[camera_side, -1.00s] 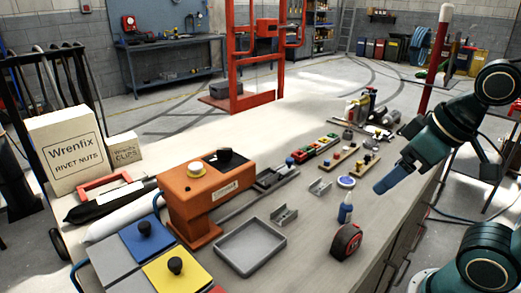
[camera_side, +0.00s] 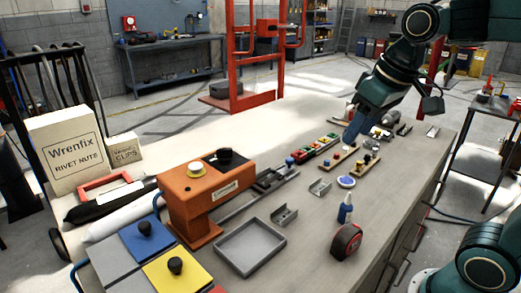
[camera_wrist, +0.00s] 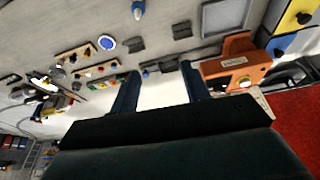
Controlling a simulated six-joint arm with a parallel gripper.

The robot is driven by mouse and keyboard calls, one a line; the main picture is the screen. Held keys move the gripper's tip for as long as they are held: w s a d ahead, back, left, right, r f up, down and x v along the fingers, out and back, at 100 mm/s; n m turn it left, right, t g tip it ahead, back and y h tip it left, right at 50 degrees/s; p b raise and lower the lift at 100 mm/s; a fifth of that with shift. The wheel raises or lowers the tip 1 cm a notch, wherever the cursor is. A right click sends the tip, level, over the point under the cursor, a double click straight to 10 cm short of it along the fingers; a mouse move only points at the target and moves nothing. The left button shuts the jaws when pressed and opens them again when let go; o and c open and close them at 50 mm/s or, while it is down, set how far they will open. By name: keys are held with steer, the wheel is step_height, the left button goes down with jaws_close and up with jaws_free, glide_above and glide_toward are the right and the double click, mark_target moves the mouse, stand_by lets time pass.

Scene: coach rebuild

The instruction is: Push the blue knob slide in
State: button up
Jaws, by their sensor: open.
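The blue knob (camera_side: 290,161) sits at the far end of a grey slide (camera_side: 268,178) that sticks out behind the orange machine (camera_side: 200,200). The blue knob also shows in the wrist view (camera_wrist: 145,73), between my two fingers and beyond them. My gripper (camera_side: 350,134) is above the bench, to the right of the blue knob and apart from it. In the wrist view my gripper (camera_wrist: 160,70) has its fingers spread with nothing held. How far the slide is pulled out is hard to tell.
A row of coloured blocks (camera_side: 318,147) lies close to the blue knob on its right. Wooden boards with pegs (camera_side: 365,165), a blue-rimmed disc (camera_side: 346,182), small metal brackets (camera_side: 284,215), a tape measure (camera_side: 346,241) and a grey tray (camera_side: 250,247) stand nearer. The bench behind the slide is clear.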

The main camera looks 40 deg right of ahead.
steer(key=w+d+m+g, duration=0.15)
steer(key=w+d, duration=0.25)
steer(key=w, duration=0.9)
steer(key=g, duration=0.3)
glide_above(290, 159)
step_height(290, 159, down, 7)
steer(key=shift+w+f+m, duration=0.1)
steer(key=shift+m, duration=0.15)
steer(key=shift+f, duration=0.15)
step_height(290, 159, down, 14)
steer(key=shift+r, duration=0.25)
jaws_close()
